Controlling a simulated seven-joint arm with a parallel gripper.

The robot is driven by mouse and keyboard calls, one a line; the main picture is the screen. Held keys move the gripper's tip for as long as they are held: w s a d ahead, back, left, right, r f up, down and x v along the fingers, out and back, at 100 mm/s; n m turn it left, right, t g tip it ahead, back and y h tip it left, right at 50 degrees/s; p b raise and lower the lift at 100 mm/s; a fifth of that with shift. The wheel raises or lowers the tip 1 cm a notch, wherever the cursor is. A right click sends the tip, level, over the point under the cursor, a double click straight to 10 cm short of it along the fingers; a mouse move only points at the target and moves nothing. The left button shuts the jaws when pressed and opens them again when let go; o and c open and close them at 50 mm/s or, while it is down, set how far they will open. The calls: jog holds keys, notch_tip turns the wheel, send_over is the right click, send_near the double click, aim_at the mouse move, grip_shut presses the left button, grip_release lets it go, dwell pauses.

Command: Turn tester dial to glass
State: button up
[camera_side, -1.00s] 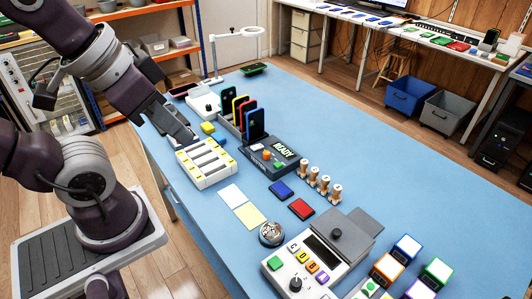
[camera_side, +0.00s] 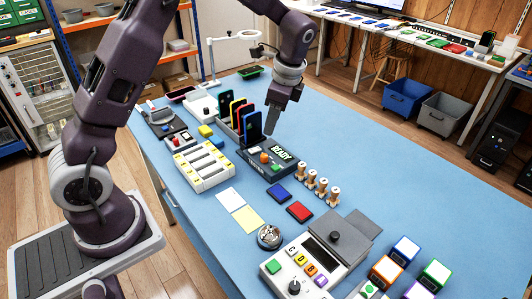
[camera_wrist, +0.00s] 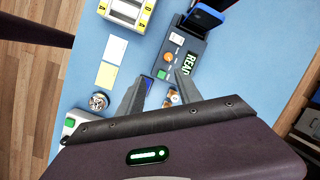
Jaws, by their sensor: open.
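The tester (camera_side: 262,172) is a dark box with a lit READY screen (camera_side: 281,152), an orange dial (camera_side: 264,157) and a green button on its top. It also shows in the wrist view (camera_wrist: 190,78), with its orange dial (camera_wrist: 177,39) beyond the fingers. My gripper (camera_side: 272,130) is above the far side of the tester, apart from it. In the wrist view my gripper (camera_wrist: 160,76) has its two fingers spread with nothing between them. The dial's setting is too small to read.
Phones stand upright in a rack (camera_side: 229,130) just behind the tester. A white battery-like tray (camera_side: 207,170) is at its left.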

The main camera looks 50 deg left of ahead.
aim_at(265, 156)
jog(key=w+f+m, duration=0.1)
jog(key=f, duration=0.2)
jog(key=a+f, duration=0.1)
jog(key=f, duration=0.2)
jog(key=w+a+f+m+g+y, duration=0.1)
jog(key=f, duration=0.2)
jog(key=shift+w+a+m, duration=0.25)
jog(key=shift+w+m, duration=0.05)
jog(key=x, duration=0.7)
jog(key=shift+r, duration=0.1)
grip_shut()
